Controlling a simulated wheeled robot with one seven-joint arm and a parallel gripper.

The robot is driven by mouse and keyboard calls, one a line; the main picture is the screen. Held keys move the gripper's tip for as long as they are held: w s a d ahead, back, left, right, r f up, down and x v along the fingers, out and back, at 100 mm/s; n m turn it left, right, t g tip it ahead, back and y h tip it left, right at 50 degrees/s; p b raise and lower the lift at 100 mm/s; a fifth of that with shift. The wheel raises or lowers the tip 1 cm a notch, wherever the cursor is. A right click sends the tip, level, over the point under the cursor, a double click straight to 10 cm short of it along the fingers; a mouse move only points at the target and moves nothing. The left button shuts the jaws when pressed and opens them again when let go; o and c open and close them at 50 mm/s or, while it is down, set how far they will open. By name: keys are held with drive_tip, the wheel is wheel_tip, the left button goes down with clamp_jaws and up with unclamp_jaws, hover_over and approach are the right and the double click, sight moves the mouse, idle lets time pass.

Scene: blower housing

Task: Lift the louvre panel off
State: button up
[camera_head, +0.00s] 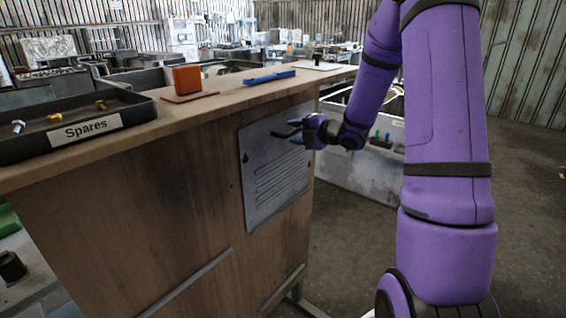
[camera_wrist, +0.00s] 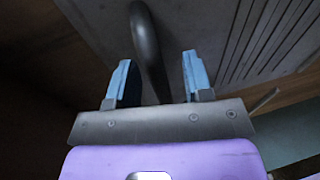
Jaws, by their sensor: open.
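The louvre panel (camera_head: 277,190) is a grey metal plate with a block of slots. It lies against the upright wooden side below the counter top. Its slots also show in the wrist view (camera_wrist: 265,45). A dark curved handle (camera_wrist: 145,35) stands out from the panel near its top. My gripper (camera_head: 297,131) is at the handle in the head view. In the wrist view my gripper (camera_wrist: 157,65) is open, with its blue fingers on either side of the handle and visible gaps. The handle's lower end is hidden behind the gripper body.
On the wooden counter (camera_head: 220,105) stand a black Spares tray (camera_head: 30,153) with small fasteners, an orange block (camera_head: 187,79) and a blue tool (camera_head: 269,77). Wooden rails (camera_head: 190,282) cross the side below the panel. Open floor (camera_head: 350,250) lies to the right.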

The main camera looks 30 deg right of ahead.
clamp_jaws()
drive_tip(key=shift+r, duration=0.1)
drive_tip(key=shift+s+d+r, duration=0.1)
drive_tip(key=shift+r, duration=0.1)
drive_tip(key=a+r+v, duration=0.1)
drive_tip(key=r+v, duration=0.2)
drive_tip(key=v, duration=1.9)
drive_tip(key=shift+s, duration=0.25)
drive_tip(key=shift+r, duration=0.1)
